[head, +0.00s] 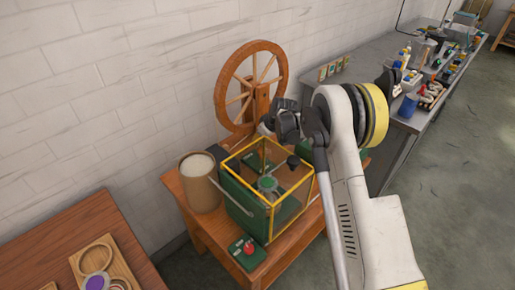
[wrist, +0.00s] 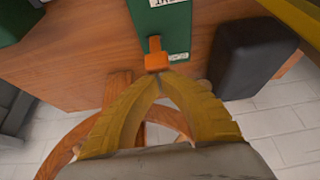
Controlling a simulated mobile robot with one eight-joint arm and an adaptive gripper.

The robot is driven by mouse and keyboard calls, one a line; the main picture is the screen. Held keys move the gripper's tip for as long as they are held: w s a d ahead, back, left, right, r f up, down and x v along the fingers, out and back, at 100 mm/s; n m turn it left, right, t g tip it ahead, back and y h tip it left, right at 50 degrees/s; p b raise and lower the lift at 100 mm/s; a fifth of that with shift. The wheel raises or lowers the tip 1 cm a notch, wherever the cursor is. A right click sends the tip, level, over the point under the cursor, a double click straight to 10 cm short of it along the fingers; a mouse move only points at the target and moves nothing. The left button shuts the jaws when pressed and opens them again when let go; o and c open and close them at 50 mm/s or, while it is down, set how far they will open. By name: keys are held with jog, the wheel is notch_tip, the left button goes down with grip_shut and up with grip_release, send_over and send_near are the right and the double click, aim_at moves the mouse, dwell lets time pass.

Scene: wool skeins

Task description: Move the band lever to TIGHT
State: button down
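The band lever (wrist: 157,60) is a short orange lever on a green plate (wrist: 158,25) with a partly visible white label, in the upper middle of the wrist view. My gripper (wrist: 160,78) has its yellow fingers drawn together, tips meeting at the near end of the lever. They overlap or touch its edge in the picture; I cannot tell if they press on it, but nothing shows between them. In the head view my gripper (head: 268,127) is by the spinning wheel (head: 247,88), its tips hard to make out. I cannot pick out the lever there.
A yellow-edged clear case (head: 275,215) with green parts stands on the wooden table (head: 205,232), beside a tan canister (head: 198,185). A small green box with a red knob (head: 247,249) sits at the front. In the wrist view a dark block (wrist: 245,58) is right of the lever.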

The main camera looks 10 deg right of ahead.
jog(key=shift+s+d, duration=0.4)
jog(key=shift+d, duration=0.15)
jog(key=shift+r+p, duration=0.35)
jog(key=shift+r, duration=0.5)
jog(key=shift+a, duration=0.1)
